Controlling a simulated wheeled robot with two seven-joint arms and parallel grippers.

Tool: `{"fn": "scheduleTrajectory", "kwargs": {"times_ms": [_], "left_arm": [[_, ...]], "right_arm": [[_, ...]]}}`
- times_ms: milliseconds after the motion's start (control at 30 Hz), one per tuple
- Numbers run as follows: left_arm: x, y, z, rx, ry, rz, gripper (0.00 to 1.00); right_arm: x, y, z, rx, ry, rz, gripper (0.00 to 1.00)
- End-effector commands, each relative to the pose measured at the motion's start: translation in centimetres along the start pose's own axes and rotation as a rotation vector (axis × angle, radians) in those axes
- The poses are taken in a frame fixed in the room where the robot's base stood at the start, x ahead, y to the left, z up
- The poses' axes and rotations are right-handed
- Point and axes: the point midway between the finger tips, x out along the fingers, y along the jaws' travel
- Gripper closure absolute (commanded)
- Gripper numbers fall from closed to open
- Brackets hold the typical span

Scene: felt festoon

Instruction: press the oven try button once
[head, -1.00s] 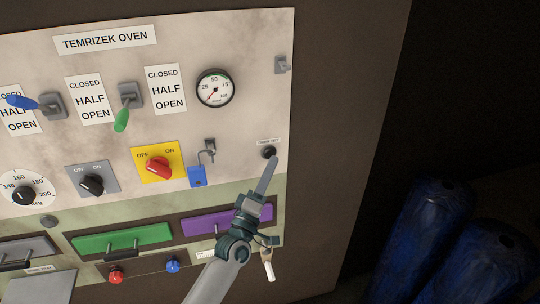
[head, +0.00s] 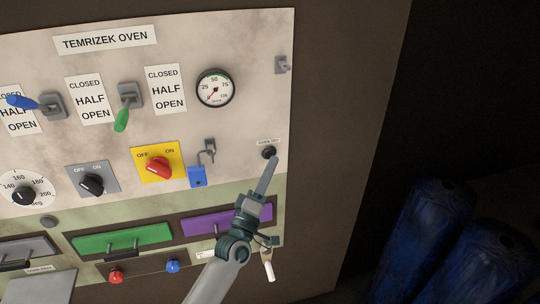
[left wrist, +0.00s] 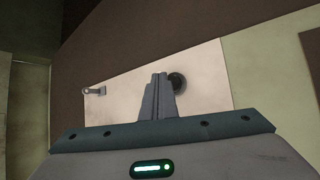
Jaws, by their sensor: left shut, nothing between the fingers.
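A small black round button (head: 269,152) sits under a small label (head: 268,141) at the right side of the oven panel (head: 250,40). The label's text is too small to read for sure. My left gripper (head: 272,160) is shut and empty, its tips at the lower edge of the button in the head view. In the left wrist view the shut fingers (left wrist: 159,78) point at the panel, and the black button (left wrist: 177,81) shows just right of the tips. I cannot tell whether the tips touch it. My right gripper is not in view.
A blue padlock-like tag (head: 197,176) hangs left of the button. A purple handle plate (head: 205,219) and a hanging key-like piece (head: 267,266) are near my arm. Red knob (head: 158,167), gauge (head: 215,88) and levers lie further left. Blue rolls (head: 425,235) stand right.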

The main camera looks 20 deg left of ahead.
Motion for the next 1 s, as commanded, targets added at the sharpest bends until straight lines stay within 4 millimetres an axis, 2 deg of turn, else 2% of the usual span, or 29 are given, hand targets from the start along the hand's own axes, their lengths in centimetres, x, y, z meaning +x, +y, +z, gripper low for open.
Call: {"fn": "scheduleTrajectory", "kwargs": {"times_ms": [1000], "left_arm": [[0.60, -0.41, -0.45, 0.000, 0.000, 0.000, 1.00]], "right_arm": [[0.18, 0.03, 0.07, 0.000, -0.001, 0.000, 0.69]]}}
